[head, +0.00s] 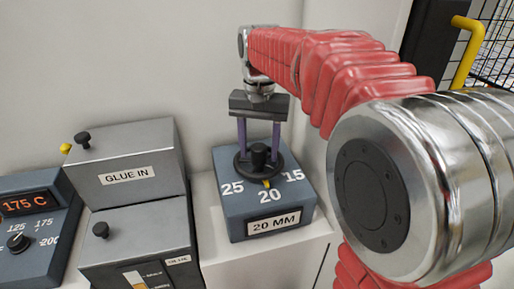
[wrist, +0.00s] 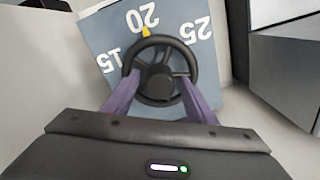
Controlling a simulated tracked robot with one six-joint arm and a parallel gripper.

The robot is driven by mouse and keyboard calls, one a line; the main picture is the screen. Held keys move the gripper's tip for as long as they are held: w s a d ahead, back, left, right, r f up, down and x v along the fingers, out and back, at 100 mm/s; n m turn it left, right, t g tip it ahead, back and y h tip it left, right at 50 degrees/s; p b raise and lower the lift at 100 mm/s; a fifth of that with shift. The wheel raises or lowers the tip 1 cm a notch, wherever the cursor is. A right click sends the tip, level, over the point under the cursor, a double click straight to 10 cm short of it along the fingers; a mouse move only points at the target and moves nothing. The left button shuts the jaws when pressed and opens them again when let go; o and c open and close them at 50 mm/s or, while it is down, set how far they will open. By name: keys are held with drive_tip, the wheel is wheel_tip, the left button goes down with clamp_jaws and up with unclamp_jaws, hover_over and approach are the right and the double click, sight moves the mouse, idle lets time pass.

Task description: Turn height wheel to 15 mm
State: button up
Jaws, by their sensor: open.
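The height wheel (head: 243,166) is a black handwheel with a central knob, on top of a blue-grey box (head: 228,217). The box top carries the numbers 25, 20 and 15. The wheel's yellow pointer (head: 266,184) stands at 20, and the front label (head: 274,223) reads 20 MM. My gripper (head: 259,150) points down over the wheel with its purple fingers apart. I cannot tell whether the fingers touch the rim.
Left of the box stand two grey drawer-like boxes with black knobs, the upper one (head: 125,160) labelled GLUE IN. A temperature panel (head: 32,207) reading 175 C is at the far left. A wall is close behind. A yellow handle (head: 468,40) is at the upper right.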

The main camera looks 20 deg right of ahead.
drive_tip(key=shift+c, duration=0.4)
drive_tip(key=c, duration=0.9)
drive_tip(key=shift+a, duration=0.3)
drive_tip(key=shift+c, duration=0.3)
drive_tip(key=shift+d, duration=0.2)
